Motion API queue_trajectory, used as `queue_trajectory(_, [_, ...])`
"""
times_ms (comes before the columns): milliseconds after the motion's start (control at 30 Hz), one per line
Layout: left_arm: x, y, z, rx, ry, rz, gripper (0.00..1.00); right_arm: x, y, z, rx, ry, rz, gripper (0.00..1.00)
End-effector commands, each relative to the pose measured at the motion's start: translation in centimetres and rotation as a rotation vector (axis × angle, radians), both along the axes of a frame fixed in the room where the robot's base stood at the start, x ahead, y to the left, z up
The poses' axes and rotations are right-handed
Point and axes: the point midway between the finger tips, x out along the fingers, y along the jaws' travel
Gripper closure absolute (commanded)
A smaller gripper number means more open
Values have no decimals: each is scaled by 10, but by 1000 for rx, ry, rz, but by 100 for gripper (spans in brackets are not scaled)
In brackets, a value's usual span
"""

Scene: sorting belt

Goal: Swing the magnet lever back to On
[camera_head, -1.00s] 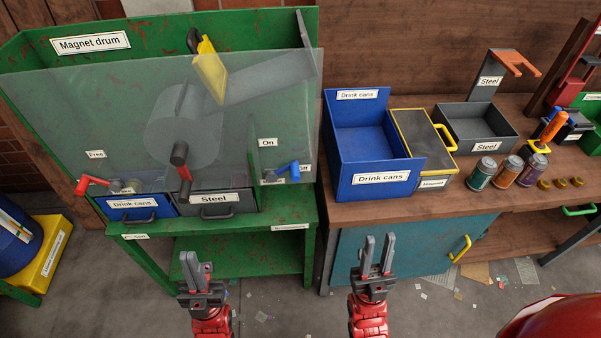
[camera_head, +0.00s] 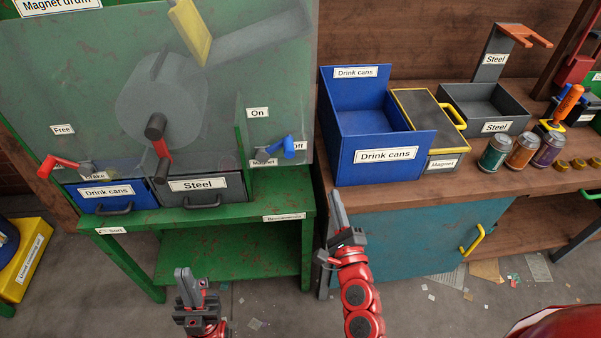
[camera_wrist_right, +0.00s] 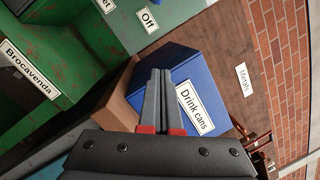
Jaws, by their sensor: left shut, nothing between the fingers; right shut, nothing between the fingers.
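The magnet lever has a blue handle (camera_head: 288,147) on the right of the green machine's front, above the Magnet label (camera_head: 263,162). The handle points right, toward the Off label (camera_head: 298,146); the On label (camera_head: 257,113) is above it. My right gripper (camera_head: 338,198) is shut and empty, below and right of the lever, near the workbench's left end. In the right wrist view the shut fingers (camera_wrist_right: 161,75) show in front of the blue bin. My left gripper (camera_head: 184,275) is shut and empty, low in front of the machine.
A clear guard (camera_head: 75,100) covers the drum. A red brake lever (camera_head: 60,163) is at left and a red crank handle (camera_head: 163,168) in the middle. The blue Drink cans bin (camera_head: 390,142) stands on the workbench right of the lever. Cans (camera_head: 495,153) stand farther right.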

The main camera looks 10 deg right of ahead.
Motion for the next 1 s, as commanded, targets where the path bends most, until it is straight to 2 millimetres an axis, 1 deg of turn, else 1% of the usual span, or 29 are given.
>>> queue_trajectory(33, [0, 0, -7, 0, 0, 0, 100, -2, 8, -3, 41, 2, 40, 100])
queue_trajectory(100, [0, 0, -9, 0, 0, 0, 100, -4, 18, -1, 83, 7, 89, 100])
queue_trajectory(200, [0, 0, -9, 0, 0, 0, 100, -5, 24, 2, 114, 9, 121, 100])
queue_trajectory(500, [0, 0, -9, 0, 0, 0, 100, -5, 26, 3, 116, 11, 126, 100])
queue_trajectory(633, [0, 0, -6, 0, 0, 0, 100, 0, 26, 4, 116, 12, 126, 100])
queue_trajectory(767, [0, 0, 1, 0, -1, 0, 100, 16, 29, 9, 114, 10, 126, 100])
queue_trajectory(1000, [0, 0, 15, 0, 0, 0, 100, 65, 38, 18, 113, 11, 125, 100])
